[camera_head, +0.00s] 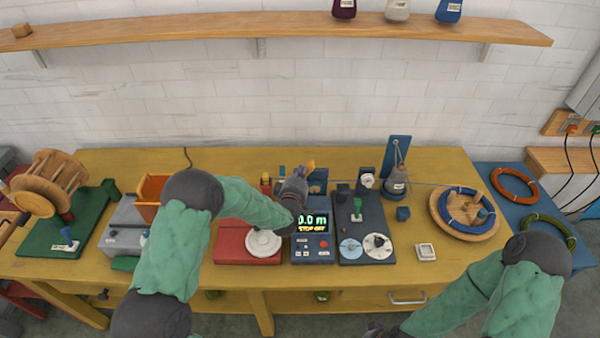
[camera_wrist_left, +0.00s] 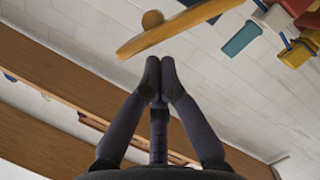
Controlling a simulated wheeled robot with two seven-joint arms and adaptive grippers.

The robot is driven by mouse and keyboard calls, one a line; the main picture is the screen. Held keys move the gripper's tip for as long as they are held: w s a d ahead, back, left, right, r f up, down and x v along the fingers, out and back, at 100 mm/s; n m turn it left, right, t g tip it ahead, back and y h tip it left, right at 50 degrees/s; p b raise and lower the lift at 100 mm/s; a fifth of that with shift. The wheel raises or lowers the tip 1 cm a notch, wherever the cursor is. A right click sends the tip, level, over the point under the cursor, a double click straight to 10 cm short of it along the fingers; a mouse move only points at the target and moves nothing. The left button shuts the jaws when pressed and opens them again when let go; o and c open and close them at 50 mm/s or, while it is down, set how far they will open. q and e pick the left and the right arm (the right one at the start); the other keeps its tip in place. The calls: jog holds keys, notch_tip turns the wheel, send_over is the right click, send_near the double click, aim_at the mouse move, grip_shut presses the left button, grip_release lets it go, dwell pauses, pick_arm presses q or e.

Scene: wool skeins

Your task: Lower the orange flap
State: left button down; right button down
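The orange flap (camera_head: 310,165) shows as a small tilted piece just beyond my left gripper (camera_head: 301,176) at the back of the table. In the left wrist view, the flap (camera_wrist_left: 165,36) is a long slanted orange bar with a round brown knob beside it. My left gripper (camera_wrist_left: 160,68) has its fingertips together there, close below the flap's edge. No object shows between the fingertips, and I cannot tell whether they touch the flap. My right gripper (camera_head: 376,330) is only partly in view at the bottom edge, and its fingers are unclear.
A digital meter (camera_head: 312,222) stands in front of my left gripper, with a red base and white disc (camera_head: 263,242) left of it. A dark panel with dials (camera_head: 365,225) is to the right. A grey box with an orange tray (camera_head: 152,188) stands left.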

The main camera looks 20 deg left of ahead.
aim_at(310, 172)
pick_arm(q)
jog(key=shift+w+d+f+m, duration=0.1)
jog(key=shift+w+d+m, duration=0.05)
jog(key=shift+d+m, duration=0.4)
jog(key=shift+w+d+f+m+g+y, duration=0.1)
jog(key=shift+d+f+m+g+y, duration=0.15)
jog(key=shift+d+m, duration=0.3)
jog(key=shift+w+d+f+m+g+y, duration=0.15)
jog(key=shift+d+m+g, duration=0.15)
jog(key=shift+m, duration=0.3)
jog(key=m, duration=0.1)
jog(key=d+f+m, duration=0.1)
jog(key=d+f+m+y, duration=0.1)
jog(key=shift+w+d+m+g, duration=0.15)
jog(key=shift+w+m+g, duration=0.15)
jog(key=shift+g, duration=0.05)
jog(key=shift+d+f+m, duration=0.15)
jog(key=shift+f+m, duration=0.05)
jog(key=shift+m, duration=0.1)
jog(key=shift+w+d+f+b, duration=0.2)
jog(key=shift+d+f+b, duration=0.2)
jog(key=shift+f+b, duration=0.45)
jog(key=shift+r, duration=0.1)
